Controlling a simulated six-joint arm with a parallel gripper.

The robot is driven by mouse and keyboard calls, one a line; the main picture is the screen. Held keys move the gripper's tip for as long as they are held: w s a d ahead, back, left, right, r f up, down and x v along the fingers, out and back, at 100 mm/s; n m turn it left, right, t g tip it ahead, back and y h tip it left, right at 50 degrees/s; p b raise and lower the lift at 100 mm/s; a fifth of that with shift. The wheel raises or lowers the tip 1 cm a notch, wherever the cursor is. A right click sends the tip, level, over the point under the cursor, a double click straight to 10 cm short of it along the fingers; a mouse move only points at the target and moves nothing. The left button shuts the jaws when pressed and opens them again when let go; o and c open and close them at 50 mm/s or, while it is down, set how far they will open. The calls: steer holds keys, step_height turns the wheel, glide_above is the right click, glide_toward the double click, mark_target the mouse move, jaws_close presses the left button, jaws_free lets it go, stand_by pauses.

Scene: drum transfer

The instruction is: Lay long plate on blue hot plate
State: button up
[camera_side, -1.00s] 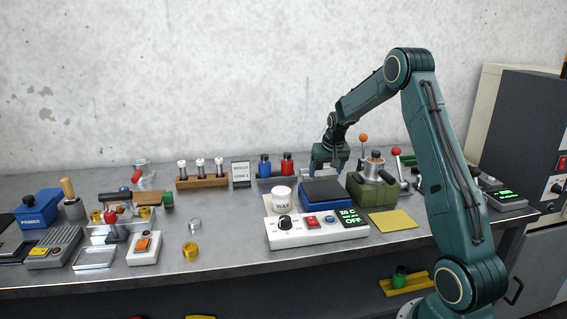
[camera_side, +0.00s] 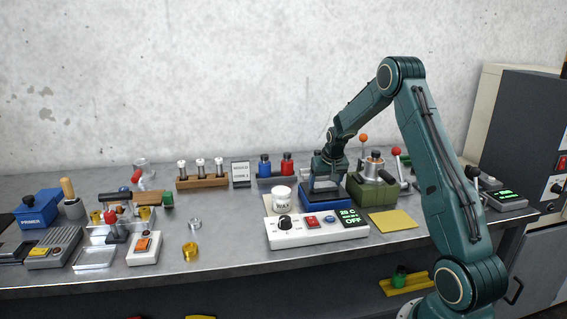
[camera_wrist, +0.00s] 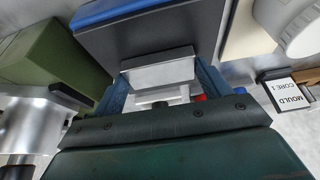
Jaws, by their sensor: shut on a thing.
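The blue hot plate (camera_side: 323,207), with a dark flat top, stands behind the white control box in the side view. In the wrist view its dark top (camera_wrist: 150,30) fills the upper middle. My gripper (camera_side: 326,184) points down over the hot plate. In the wrist view my gripper (camera_wrist: 160,88) is shut on a light grey metal piece, which looks like the long plate (camera_wrist: 160,69). The plate overlaps the edge of the dark top in that view. I cannot tell whether it touches the top. In the side view the gripper mostly hides the plate.
The white control box (camera_side: 290,235) is in front of the hot plate, and a white wax pot (camera_side: 281,199) is to its left. A green block with a metal clamp (camera_side: 372,188) stands close on the right. A yellow sheet (camera_side: 392,220) lies at front right.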

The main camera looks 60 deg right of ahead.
steer(key=o, duration=1.4)
steer(key=shift+c, duration=0.2)
steer(key=v, duration=1.2)
steer(key=shift+r, duration=0.1)
